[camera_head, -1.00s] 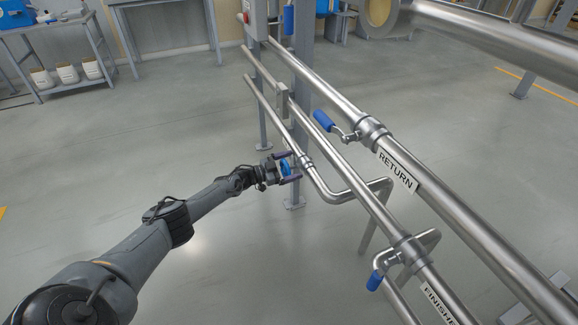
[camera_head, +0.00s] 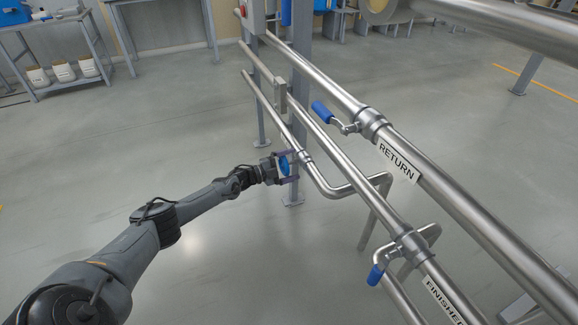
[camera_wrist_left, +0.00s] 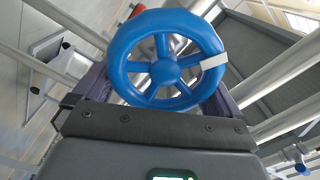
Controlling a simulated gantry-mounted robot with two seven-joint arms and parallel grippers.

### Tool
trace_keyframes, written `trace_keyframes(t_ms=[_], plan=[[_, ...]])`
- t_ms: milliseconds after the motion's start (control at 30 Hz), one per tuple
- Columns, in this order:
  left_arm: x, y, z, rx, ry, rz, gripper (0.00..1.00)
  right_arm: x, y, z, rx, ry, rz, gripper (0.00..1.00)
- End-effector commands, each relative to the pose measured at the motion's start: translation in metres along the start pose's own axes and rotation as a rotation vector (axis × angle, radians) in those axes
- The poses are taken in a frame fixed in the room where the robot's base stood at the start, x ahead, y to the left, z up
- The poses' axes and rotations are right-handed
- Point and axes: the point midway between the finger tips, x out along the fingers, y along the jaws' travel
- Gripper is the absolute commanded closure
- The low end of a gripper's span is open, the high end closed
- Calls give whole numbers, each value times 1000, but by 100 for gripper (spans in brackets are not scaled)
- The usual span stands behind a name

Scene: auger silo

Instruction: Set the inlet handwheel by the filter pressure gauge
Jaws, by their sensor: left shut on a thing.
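The blue handwheel (camera_wrist_left: 166,71) fills the middle of the left wrist view. It has several spokes, a round hub and a white mark on its right rim. In the head view the handwheel (camera_head: 284,166) is small, by the lowest steel pipe. My left gripper (camera_head: 287,167) is at the wheel, one finger on each side, and is shut on its rim. In the left wrist view the fingers show left and right of the wheel, partly hidden behind it. My right gripper is not in view. No pressure gauge can be made out.
Parallel steel pipes run diagonally, one labelled RETURN (camera_head: 398,162) and one labelled FINISHED (camera_head: 443,299). Blue-handled levers stick out at the upper (camera_head: 321,111) and lower (camera_head: 376,274) pipes. A grey post (camera_head: 300,90) stands behind.

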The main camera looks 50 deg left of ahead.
Motion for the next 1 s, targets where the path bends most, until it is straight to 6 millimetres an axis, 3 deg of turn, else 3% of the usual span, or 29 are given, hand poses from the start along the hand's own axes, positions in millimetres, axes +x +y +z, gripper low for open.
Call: trace_keyframes(t_ms=[633, 667, 1000], plan=[[0, 4, 0, 48, -1, 4, 32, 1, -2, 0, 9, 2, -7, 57], [0, 4, 0, 48, -1, 4, 0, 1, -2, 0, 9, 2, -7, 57], [-6, 2, 0, 48, -2, 4, 0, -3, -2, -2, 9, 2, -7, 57]])
